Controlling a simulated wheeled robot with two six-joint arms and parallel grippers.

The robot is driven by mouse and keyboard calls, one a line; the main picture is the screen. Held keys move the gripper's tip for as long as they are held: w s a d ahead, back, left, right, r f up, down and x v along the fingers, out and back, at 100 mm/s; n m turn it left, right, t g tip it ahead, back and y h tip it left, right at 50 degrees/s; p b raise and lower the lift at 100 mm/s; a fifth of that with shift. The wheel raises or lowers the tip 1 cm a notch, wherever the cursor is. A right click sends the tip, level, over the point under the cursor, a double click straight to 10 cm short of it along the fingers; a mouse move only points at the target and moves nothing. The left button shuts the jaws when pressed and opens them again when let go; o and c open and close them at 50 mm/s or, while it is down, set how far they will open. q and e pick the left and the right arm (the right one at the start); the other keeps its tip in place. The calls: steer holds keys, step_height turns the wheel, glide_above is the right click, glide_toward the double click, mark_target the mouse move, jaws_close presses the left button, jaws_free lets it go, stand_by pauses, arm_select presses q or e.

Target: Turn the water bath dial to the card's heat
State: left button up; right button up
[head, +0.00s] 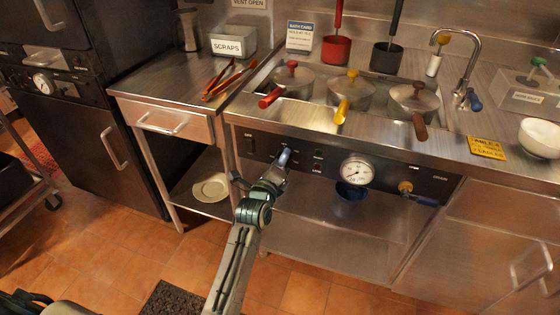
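The water bath (310,113) is a steel counter unit with three lidded pots set in it. Its dark front panel (325,158) carries a round white gauge (357,170) and small labels. My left gripper (280,164) is at the panel's left part, left of the gauge, and covers that spot. A blue-grey piece shows at its tip; I cannot tell whether this is the dial or a finger, nor whether the fingers are open. The dial's setting is hidden or too small. The bath card (300,36) stands behind the pots; its lower text is too small to read surely. My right gripper is not in view.
Pot handles, red (270,98), yellow (341,111) and brown (420,126), point toward the front edge. A brass drain valve (405,187) with a blue handle sits right of the gauge. Tongs (222,82) lie on the left counter. The floor ahead is clear.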

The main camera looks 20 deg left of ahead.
arm_select(q)
steer(key=o, duration=0.3)
steer(key=s+b, duration=0.1)
steer(key=s, duration=0.9)
steer(key=shift+s+a, duration=0.15)
steer(key=shift+s, duration=0.25)
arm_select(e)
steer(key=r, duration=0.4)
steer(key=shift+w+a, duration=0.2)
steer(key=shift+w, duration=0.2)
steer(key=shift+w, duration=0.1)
